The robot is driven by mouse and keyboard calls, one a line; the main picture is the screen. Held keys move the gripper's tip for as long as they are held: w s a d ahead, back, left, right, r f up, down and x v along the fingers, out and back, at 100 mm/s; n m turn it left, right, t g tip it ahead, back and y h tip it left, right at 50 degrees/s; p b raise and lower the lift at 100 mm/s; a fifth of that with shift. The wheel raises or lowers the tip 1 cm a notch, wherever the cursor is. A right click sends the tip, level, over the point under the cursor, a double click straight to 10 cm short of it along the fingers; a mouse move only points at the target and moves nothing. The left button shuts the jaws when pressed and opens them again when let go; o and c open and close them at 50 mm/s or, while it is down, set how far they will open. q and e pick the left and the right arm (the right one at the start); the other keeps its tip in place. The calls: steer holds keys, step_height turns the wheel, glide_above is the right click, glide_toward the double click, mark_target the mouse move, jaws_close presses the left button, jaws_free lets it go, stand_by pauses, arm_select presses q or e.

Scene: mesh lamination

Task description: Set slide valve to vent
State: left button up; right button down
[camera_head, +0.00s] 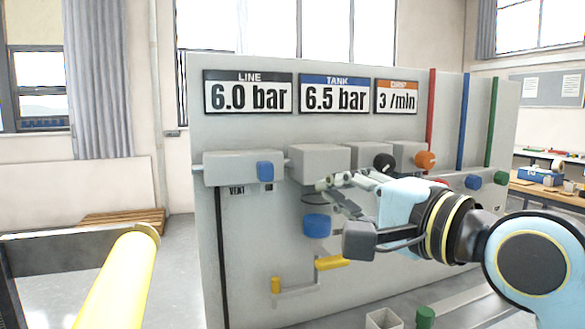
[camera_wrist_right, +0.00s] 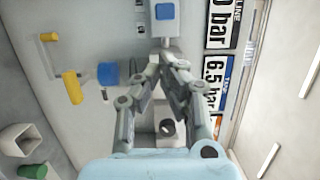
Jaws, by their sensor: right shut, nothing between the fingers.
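The slide valve (camera_head: 220,168) is a grey block at the upper left of the panel, with a blue slider (camera_head: 265,170) at its right end. Below it are the labels VENT, on the left, and a second, partly legible one under the slider. In the right wrist view the blue slider (camera_wrist_right: 165,11) shows at the top edge. My right gripper (camera_head: 326,184) is in front of the panel, right of the slider and apart from it. Its fingertips (camera_wrist_right: 166,55) are together and empty, pointing toward the valve. My left gripper is not in view.
The panel (camera_head: 245,250) carries displays above. A yellow cylinder (camera_head: 115,280) occupies the lower left foreground.

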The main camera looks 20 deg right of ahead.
mark_target(265, 171)
steer(key=p+x, duration=0.1)
steer(key=x, duration=0.9)
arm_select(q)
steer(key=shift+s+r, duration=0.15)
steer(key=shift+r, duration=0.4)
arm_select(e)
steer(key=shift+d, duration=0.1)
